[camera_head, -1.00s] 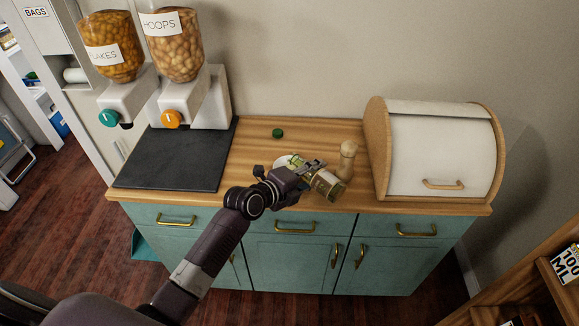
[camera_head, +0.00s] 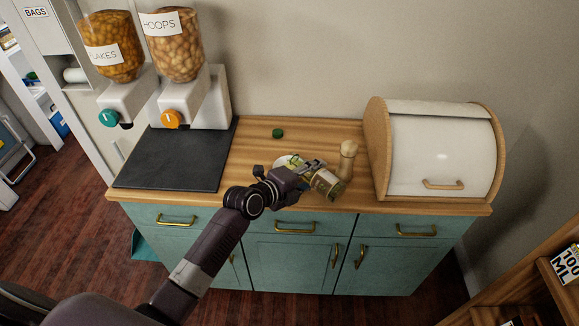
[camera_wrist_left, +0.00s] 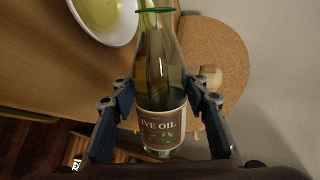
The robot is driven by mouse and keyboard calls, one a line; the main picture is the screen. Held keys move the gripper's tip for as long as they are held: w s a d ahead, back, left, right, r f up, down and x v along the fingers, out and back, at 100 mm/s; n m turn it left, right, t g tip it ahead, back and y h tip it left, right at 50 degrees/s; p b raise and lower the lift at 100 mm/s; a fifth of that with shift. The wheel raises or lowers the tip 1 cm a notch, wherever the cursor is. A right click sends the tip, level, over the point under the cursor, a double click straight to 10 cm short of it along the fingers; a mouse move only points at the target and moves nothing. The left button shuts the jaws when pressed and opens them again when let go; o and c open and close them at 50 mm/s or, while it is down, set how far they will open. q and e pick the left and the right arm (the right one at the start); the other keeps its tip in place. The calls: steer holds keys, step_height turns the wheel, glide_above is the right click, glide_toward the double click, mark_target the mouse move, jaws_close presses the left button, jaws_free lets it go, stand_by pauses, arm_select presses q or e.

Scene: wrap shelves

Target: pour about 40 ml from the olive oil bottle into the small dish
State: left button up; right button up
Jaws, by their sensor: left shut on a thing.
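The olive oil bottle (camera_head: 327,183) is clear glass with a brown label and is tilted, its neck toward the small dish. My left gripper (camera_head: 314,170) is shut on the bottle's body above the counter. In the left wrist view, the bottle (camera_wrist_left: 160,120) lies between both fingers of the gripper (camera_wrist_left: 160,98), and a green ring shows near its mouth. The small white dish (camera_head: 282,159) is partly hidden behind the gripper. In the wrist view, the dish (camera_wrist_left: 122,38) holds yellow-green oil. My right gripper is out of view.
A wooden mill (camera_head: 347,160) stands just right of the bottle. A green cap (camera_head: 277,133) lies behind the dish. A bread box (camera_head: 440,150) fills the counter's right end. A dark mat (camera_head: 175,160) and two cereal dispensers (camera_head: 190,100) are at the left.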

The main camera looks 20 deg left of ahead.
arm_select(q)
steer(key=shift+r, duration=0.15)
steer(key=shift+d+r+m+t+y+p, duration=0.1)
steer(key=shift+r+m+t+y+p, duration=0.35)
steer(key=shift+m+p, duration=0.5)
steer(key=shift+f+y, duration=0.15)
steer(key=shift+y, duration=0.1)
steer(key=shift+f, duration=0.1)
steer(key=shift+r+m, duration=0.35)
